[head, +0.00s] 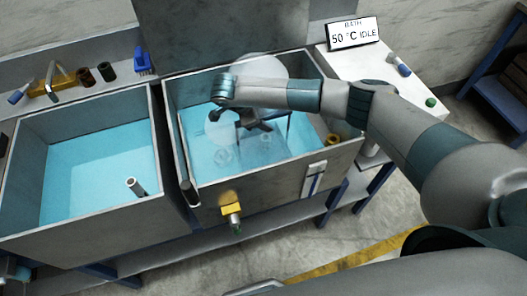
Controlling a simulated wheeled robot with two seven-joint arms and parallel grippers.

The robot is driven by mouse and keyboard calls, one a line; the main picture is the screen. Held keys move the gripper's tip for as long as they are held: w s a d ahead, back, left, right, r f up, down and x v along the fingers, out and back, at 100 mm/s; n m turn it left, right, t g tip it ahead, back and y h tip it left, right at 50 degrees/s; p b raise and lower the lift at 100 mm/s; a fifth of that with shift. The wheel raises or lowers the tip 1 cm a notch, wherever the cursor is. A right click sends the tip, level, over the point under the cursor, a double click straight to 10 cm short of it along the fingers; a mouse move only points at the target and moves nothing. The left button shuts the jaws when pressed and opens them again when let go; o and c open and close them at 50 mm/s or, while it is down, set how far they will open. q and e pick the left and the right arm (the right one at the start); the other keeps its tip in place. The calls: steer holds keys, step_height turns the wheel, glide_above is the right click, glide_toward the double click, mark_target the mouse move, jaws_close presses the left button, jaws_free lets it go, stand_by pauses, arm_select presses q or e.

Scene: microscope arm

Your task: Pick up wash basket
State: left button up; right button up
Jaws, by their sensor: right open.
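The wash basket (262,150) appears as a faint, see-through box shape in the blue liquid of the right tank (275,190). Its edges are hard to make out. My right arm reaches in from the right, over the tank's right wall. My right gripper (250,122) is dark and open, pointing down into the tank over the basket. The forearm and wrist hide part of the tank's back. I cannot tell whether the fingers touch the basket. My left gripper does not show.
A left tank (20,215) with blue liquid holds a small upright tube (135,187). A sign (353,34) reads "BATH 50 °C IDLE" on the white right counter (385,68). A yellow valve (231,209) juts from the tank front. Tools and a blue brush (144,62) line the back ledge.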

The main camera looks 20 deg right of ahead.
jaws_close()
stand_by(1.4)
